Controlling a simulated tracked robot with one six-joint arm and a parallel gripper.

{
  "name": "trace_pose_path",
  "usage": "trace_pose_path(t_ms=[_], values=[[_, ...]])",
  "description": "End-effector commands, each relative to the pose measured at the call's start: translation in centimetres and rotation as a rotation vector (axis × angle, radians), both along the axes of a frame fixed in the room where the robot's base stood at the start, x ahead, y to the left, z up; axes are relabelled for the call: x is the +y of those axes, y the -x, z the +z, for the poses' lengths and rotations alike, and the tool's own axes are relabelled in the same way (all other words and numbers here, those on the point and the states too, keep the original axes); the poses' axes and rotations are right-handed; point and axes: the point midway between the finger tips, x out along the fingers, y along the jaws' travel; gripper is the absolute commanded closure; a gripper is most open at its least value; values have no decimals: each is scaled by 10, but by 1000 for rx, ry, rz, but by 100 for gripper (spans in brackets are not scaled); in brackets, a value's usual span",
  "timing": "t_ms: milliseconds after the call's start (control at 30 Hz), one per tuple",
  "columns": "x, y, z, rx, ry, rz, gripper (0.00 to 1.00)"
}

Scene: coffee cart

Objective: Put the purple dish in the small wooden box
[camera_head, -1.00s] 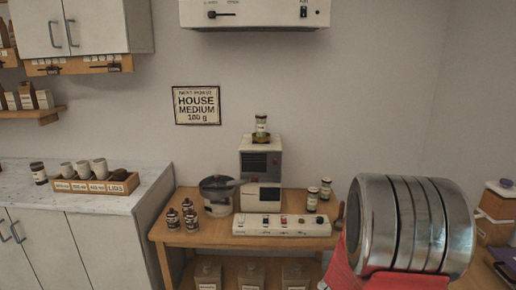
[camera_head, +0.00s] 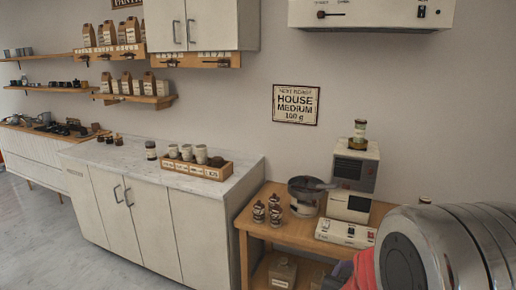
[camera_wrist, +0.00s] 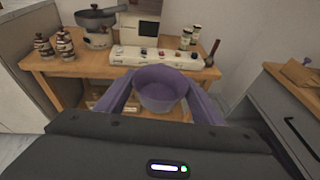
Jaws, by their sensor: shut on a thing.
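The purple dish (camera_wrist: 160,90) is a small round bowl, upright and empty inside as far as I see, in the middle of the wrist view. My gripper (camera_wrist: 161,97) is shut on it, with one purple finger on each side. It is held out in front of the wooden work table. In the head view the dish is not clearly visible behind my arm at the lower right. A small wooden box (camera_head: 182,167) with a labelled front stands on the marble counter. Several cups stand in it or just behind its front.
The marble counter (camera_head: 140,160) has a dark jar (camera_head: 151,150) left of the box. The wooden table (camera_head: 262,225) to its right holds a pan (camera_head: 304,197), bottles and a machine (camera_head: 349,207). Wall cabinets hang above the counter. The floor (camera_head: 40,225) at left is clear.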

Motion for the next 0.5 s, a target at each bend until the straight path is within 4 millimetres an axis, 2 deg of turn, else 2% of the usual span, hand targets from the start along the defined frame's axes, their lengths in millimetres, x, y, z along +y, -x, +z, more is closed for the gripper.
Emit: trace_pose_path(t_ms=[33,300,500], values=[[17,-2,1,-1,0,32,62],[94,-10,7,-1,-1,173,62],[125,-12,9,0,-1,229,62]])
